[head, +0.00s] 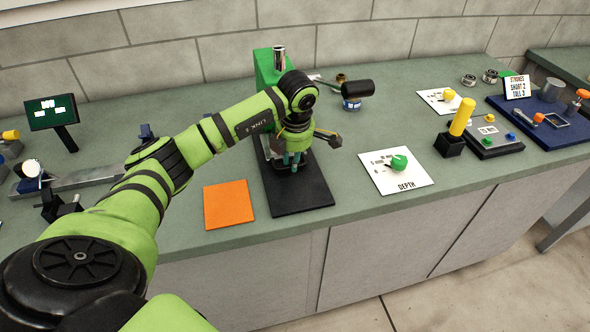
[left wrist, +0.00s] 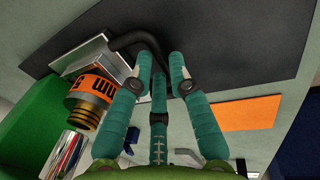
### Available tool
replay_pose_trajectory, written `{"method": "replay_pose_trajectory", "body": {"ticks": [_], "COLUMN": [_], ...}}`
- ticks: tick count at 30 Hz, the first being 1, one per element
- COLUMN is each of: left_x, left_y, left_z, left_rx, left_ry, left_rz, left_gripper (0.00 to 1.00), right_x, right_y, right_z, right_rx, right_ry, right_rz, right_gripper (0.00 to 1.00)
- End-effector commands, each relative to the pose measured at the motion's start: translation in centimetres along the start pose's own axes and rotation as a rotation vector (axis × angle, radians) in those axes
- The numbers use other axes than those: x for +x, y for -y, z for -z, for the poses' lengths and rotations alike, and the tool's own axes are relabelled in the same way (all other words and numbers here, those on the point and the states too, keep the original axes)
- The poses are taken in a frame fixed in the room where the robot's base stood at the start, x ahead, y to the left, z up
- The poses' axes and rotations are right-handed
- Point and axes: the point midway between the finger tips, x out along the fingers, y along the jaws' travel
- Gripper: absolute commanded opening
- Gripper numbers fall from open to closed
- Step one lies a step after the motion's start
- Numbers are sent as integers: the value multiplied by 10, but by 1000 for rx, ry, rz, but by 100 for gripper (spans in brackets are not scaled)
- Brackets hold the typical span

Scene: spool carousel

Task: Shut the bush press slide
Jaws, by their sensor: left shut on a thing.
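The bush press has a green body (head: 268,68) at the back of the bench and a black base plate (head: 305,195) in front. My left gripper (head: 292,160) is over the base plate, with its teal fingers pointing down. In the left wrist view its fingertips (left wrist: 162,72) close around a bent black handle (left wrist: 138,40). This handle runs to a silver block (left wrist: 105,62), which looks like part of the slide. Beside the block is a brass piece with an orange marked band (left wrist: 95,87). My arm and hand hide most of the slide in the head view. My right gripper is not in view.
An orange mat (head: 229,205) lies left of the base plate. A white DEPTH card with a green knob (head: 398,163) lies to the right. A black-headed mallet (head: 357,88) and a blue tin (head: 351,104) are behind.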

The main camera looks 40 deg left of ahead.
Motion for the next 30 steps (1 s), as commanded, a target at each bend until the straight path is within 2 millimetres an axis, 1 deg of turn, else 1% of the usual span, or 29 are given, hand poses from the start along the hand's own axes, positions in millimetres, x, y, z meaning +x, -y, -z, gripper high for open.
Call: {"method": "replay_pose_trajectory", "body": {"ticks": [1, 6, 7, 8, 20, 23, 26, 30], "left_x": [-2, -3, -3, -3, -1, -2, -11, -35], "left_y": [-4, -4, -5, -5, -2, -2, -3, -3], "left_z": [0, 0, 0, 0, 1, 1, 0, 0], "left_rx": [-4, -6, -6, -6, -3, -3, -3, -4], "left_ry": [4, 4, 5, 5, 1, 1, 2, 5], "left_rz": [-9, -11, -12, -12, -6, -6, -7, -11], "left_gripper": [0, 0, 23, 30, 30, 30, 30, 30], "right_x": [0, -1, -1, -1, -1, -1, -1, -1], "right_y": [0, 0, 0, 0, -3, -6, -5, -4], "right_z": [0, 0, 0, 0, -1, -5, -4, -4], "right_rx": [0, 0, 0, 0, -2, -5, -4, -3], "right_ry": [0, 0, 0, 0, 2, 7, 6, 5], "right_rz": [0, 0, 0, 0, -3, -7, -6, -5], "right_gripper": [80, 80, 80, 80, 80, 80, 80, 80]}}
